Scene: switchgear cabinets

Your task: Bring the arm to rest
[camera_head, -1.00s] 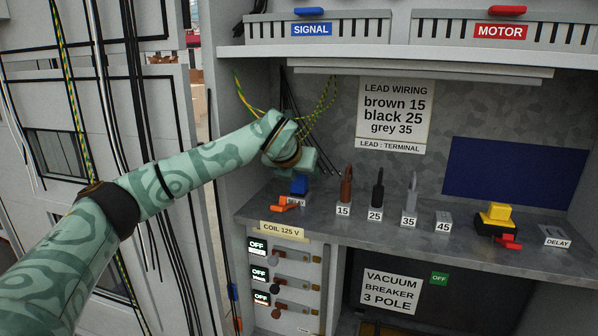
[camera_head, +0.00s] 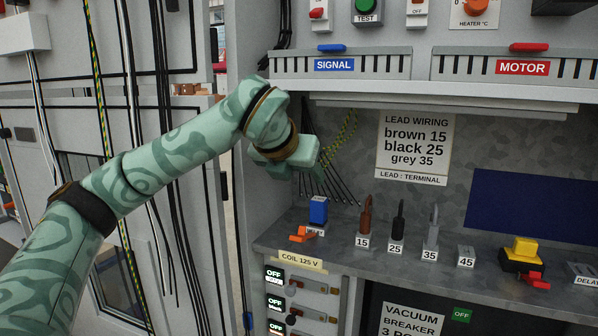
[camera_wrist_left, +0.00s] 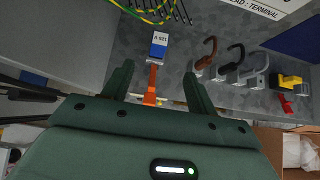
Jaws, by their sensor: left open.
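My left gripper (camera_head: 300,158) is in the air above the left end of the cabinet's grey shelf (camera_head: 400,250). It is open and empty. In the left wrist view, its two green fingers (camera_wrist_left: 158,78) stand apart. A blue block (camera_head: 318,210) with an orange lever (camera_head: 302,234) stands on the shelf below the gripper, apart from it. In the left wrist view, the blue block (camera_wrist_left: 159,45) and orange lever (camera_wrist_left: 152,82) show beyond and between the fingers. My right gripper is not in view.
Brown (camera_head: 366,215), black (camera_head: 398,220) and grey (camera_head: 432,225) leads stand on numbered terminals, right of the blue block. A yellow device (camera_head: 522,255) stands farther right. Yellow-green wires (camera_head: 345,135) hang behind the gripper. The SIGNAL rail (camera_head: 345,65) is above it.

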